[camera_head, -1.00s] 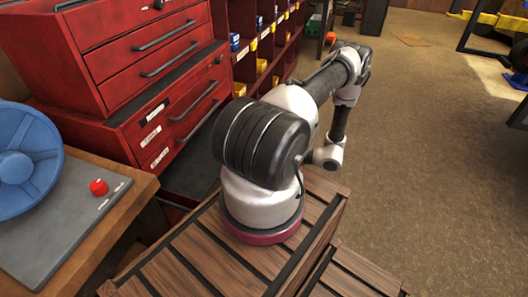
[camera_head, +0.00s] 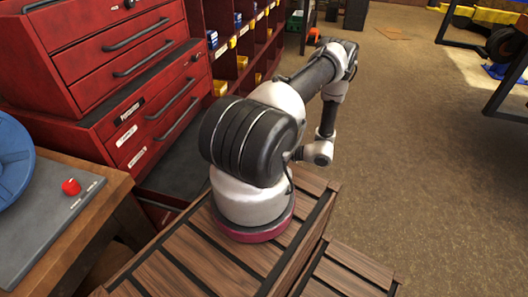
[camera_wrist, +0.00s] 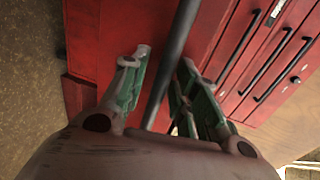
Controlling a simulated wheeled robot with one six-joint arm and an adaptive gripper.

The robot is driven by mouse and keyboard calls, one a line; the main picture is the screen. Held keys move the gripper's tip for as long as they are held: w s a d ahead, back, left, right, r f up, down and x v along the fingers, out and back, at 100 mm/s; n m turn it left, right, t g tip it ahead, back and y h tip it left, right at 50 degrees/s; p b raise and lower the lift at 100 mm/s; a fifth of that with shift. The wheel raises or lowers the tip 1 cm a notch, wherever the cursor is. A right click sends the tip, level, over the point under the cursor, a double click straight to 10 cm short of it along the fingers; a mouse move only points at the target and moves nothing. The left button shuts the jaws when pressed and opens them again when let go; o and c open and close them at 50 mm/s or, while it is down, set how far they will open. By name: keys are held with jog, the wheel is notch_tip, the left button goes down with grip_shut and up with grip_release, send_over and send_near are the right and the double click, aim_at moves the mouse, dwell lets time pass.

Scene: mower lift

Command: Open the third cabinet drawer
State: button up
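The red cabinet (camera_head: 75,120) with black bar handles stands at left in the head view, its visible drawers shut. In the wrist view, a red front (camera_wrist: 100,40) fills the upper part, and several drawers with dark handles (camera_wrist: 265,65) show at right. My gripper (camera_wrist: 165,75) is open, with a gap between its two green-padded fingers. A long dark bar (camera_wrist: 172,65), like a handle, runs between the fingers; I cannot tell whether they touch it. The head view does not show my fingers, only my arm.
A wooden bench (camera_head: 100,215) with a grey plate, red knob (camera_head: 71,187) and blue wheel (camera_head: 12,155) is at left. Red shelves with bins (camera_head: 235,65) stand beyond the cabinet. Open brown floor (camera_head: 420,150) lies to the right.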

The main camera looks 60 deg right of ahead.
jog(key=v, duration=1.2)
jog(key=shift+r, duration=0.1)
dwell(0.4)
